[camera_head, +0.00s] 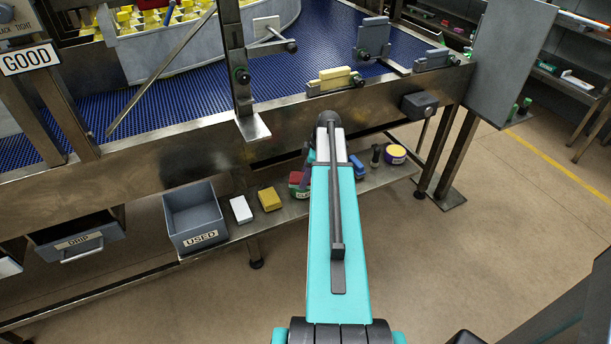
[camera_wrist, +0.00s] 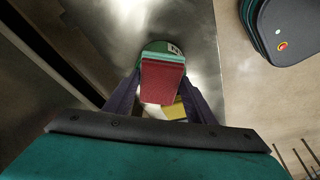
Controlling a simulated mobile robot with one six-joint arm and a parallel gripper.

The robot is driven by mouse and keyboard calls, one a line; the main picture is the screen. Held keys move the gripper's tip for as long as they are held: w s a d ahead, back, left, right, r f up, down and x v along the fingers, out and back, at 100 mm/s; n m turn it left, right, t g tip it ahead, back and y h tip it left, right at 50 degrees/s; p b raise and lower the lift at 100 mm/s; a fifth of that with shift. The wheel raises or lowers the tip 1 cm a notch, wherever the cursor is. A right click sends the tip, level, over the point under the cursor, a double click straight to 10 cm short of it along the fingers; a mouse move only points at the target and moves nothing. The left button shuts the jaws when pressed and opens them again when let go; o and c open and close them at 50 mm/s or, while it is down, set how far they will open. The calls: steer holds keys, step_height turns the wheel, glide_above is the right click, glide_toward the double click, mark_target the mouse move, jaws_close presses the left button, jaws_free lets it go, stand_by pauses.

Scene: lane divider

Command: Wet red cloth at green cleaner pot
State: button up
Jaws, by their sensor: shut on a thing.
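My gripper (camera_wrist: 163,95) is shut on the red cloth (camera_wrist: 163,82), a flat block-like pad held between its two dark purple fingers in the wrist view. The green cleaner pot (camera_wrist: 153,46), with a pale label, lies just beyond the cloth and is partly hidden by it. I cannot tell whether cloth and pot touch. In the head view the pot (camera_head: 303,193) stands on the low metal shelf, left of my arm, with red showing at its top. My arm hides most of the gripper there.
On the low shelf, a grey USED bin (camera_head: 196,216), a white block (camera_head: 241,209) and a yellow block (camera_head: 269,199) stand left of the pot. A blue item (camera_head: 357,167) and a purple-and-yellow pot (camera_head: 395,154) stand right of my arm. The conveyor frame (camera_head: 200,140) overhangs the shelf.

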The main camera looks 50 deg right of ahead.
steer(key=shift+r+p, duration=1.6)
steer(key=shift+r, duration=1.9)
